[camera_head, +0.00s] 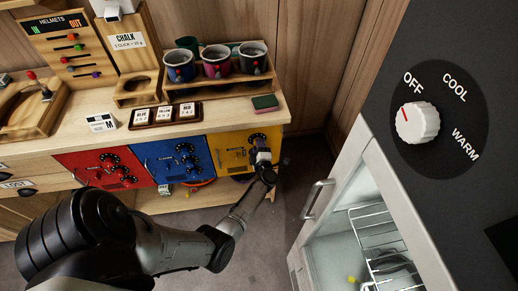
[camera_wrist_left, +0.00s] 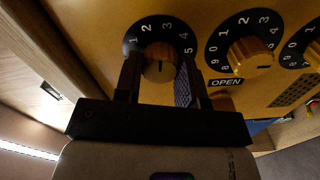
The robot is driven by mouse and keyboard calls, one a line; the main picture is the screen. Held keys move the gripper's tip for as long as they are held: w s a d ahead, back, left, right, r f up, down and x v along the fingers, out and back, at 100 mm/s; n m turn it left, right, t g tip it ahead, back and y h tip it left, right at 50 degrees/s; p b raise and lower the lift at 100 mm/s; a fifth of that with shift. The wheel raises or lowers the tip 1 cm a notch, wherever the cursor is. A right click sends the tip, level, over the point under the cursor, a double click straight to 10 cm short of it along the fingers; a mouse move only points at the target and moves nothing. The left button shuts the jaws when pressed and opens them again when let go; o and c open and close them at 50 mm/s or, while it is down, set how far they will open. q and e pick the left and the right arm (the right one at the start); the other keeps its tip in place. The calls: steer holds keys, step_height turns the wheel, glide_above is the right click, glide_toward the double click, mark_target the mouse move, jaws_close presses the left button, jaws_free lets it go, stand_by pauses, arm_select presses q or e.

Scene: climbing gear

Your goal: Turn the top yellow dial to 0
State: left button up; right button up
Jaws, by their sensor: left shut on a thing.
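The yellow door (camera_head: 233,155) is at the right end of the cabinet in the head view. In the left wrist view, the top yellow dial (camera_wrist_left: 160,62) is the leftmost knob, on a black plate (camera_wrist_left: 142,30) with white numbers; 1 to 5 show. My left gripper (camera_wrist_left: 160,72) is shut on this knob, with one finger on each side. In the head view, my left gripper (camera_head: 262,156) reaches the door's upper right and hides most of the dial. The dial's exact setting is unclear. My right gripper is not in view.
A second yellow dial (camera_wrist_left: 250,52) and part of a third (camera_wrist_left: 314,55) lie beside it, with an OPEN label (camera_wrist_left: 226,82). Blue (camera_head: 180,160) and red (camera_head: 100,168) doors stand left. A white open cabinet (camera_head: 385,185) is at right; floor (camera_head: 262,235) between is clear.

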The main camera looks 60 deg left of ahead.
arm_select(q)
steer(key=n+b, duration=1.1)
steer(key=n, duration=0.8)
steer(key=shift+f, duration=0.15)
stand_by(0.5)
steer(key=o, duration=0.9)
